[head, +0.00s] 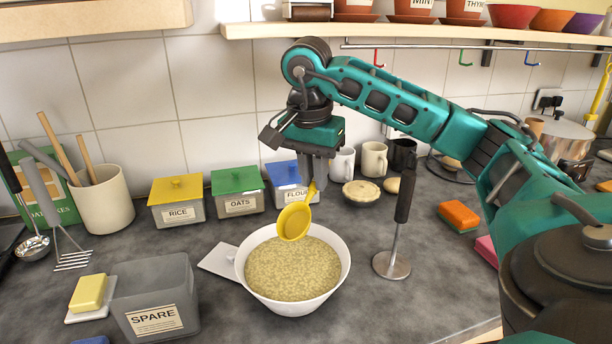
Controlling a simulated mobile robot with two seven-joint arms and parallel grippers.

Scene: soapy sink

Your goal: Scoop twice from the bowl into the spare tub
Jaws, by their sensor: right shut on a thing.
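A white bowl (342,262) stands on the counter, filled with a yellow-beige grainy mass (290,272). My right gripper (312,180) is shut on the handle of a yellow scoop (294,222). The scoop hangs tilted over the back part of the bowl, its round cup at about rim height. Whether the cup holds anything, I cannot tell. The grey spare tub (150,285), labelled SPARE, stands left of the bowl near the front edge. Its inside looks empty from here. My left gripper is not in view.
Lidded rice (178,212), oats (240,205) and flour (290,195) tubs stand behind the bowl. A black-handled masher (398,225) stands upright to its right. Butter on a dish (88,293) lies left of the spare tub. A sponge (459,213) lies at right; a shelf (400,28) hangs above.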

